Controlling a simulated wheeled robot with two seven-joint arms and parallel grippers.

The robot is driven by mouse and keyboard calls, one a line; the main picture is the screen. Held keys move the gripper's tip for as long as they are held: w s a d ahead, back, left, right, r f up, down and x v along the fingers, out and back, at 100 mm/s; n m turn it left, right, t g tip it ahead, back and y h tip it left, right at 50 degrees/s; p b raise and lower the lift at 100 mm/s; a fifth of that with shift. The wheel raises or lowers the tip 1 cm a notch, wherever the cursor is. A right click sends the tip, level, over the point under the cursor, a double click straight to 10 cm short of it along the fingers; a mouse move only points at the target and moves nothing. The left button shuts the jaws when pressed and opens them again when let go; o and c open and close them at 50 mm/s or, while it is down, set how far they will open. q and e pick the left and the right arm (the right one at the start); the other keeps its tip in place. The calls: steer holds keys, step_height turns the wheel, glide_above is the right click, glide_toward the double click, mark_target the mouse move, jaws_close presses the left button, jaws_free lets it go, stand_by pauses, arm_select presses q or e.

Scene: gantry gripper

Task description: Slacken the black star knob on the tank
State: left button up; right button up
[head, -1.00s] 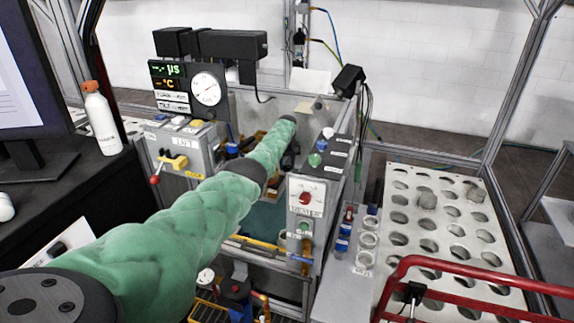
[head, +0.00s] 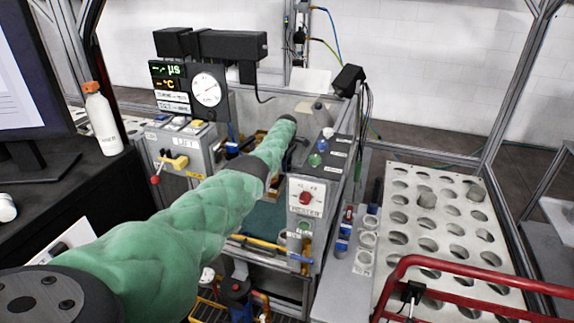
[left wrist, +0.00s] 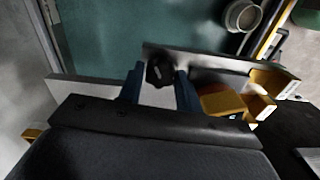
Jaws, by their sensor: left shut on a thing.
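The black star knob (left wrist: 160,72) shows in the left wrist view, small and dark, on a grey metal bar across the tank. My left gripper (left wrist: 160,88) has a blue finger on each side of the knob and is shut on it. In the head view, my green-sleeved left arm reaches over the tank (head: 265,216), which has a teal floor, and the sleeve hides the knob there. How far the knob has turned cannot be told. My right gripper is in neither view.
A grey control box with a red-tipped lever (head: 155,180) stands left of the tank, and a panel with a red knob (head: 305,198) stands right. A yellow block (left wrist: 222,104) sits right of the fingers. A red rail (head: 450,270) crosses before a holed rack (head: 412,215).

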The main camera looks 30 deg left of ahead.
arm_select(q)
steer(key=n, duration=0.3)
steer(key=shift+w+a+r, duration=0.1)
steer(key=shift+r, duration=0.1)
steer(key=n, duration=0.8)
steer(key=shift+n, duration=0.7)
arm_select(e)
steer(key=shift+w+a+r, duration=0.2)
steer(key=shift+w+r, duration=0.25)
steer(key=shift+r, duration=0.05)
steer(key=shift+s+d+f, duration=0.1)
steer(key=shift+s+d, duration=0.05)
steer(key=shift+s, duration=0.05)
arm_select(q)
steer(key=o, duration=0.8)
steer(key=shift+o, duration=0.9)
steer(key=shift+f, duration=0.1)
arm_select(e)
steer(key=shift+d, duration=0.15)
